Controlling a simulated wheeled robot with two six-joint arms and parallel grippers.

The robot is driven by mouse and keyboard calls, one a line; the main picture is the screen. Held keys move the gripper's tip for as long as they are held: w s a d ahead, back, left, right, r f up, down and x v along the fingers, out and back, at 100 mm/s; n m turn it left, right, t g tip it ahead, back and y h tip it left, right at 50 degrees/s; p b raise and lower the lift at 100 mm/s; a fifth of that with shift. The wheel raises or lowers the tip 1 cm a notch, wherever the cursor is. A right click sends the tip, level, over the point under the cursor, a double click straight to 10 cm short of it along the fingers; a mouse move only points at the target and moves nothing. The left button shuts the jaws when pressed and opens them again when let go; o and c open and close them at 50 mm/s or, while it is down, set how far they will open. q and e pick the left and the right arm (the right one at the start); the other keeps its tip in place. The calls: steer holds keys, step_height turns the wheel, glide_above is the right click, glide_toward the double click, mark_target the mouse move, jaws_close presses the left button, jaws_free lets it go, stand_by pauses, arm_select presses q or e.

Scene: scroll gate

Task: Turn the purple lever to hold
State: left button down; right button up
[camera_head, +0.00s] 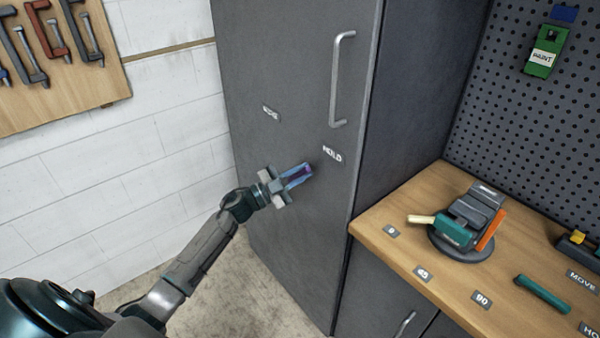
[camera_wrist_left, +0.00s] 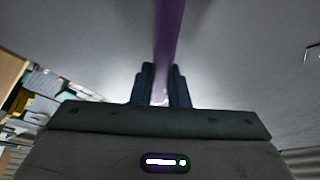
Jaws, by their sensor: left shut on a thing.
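The purple lever (camera_head: 300,173) is on the grey cabinet door, mostly hidden between the fingers of my left gripper (camera_head: 298,176). The visible strip lies just left of and below the HOLD label (camera_head: 332,153). In the left wrist view the lever (camera_wrist_left: 169,35) runs up from between the two dark fingers of the gripper (camera_wrist_left: 162,88). My left gripper is shut on the lever. The lever's pivot cannot be made out. My right gripper is not in view.
The grey cabinet door (camera_head: 285,60) has a second, blurred label (camera_head: 271,113) and a metal handle (camera_head: 339,80). A wooden workbench (camera_head: 370,228) at the right holds a vise (camera_head: 468,222) and a green-handled item (camera_head: 542,293). A white wall stands at the left.

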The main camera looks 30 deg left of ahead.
arm_select(q)
steer(key=shift+f, duration=0.1)
steer(key=c, duration=1.4)
jaws_free()
steer(key=shift+d, duration=0.1)
steer(key=b+v, duration=0.4)
steer(key=v, duration=0.7)
steer(key=shift+w, duration=0.1)
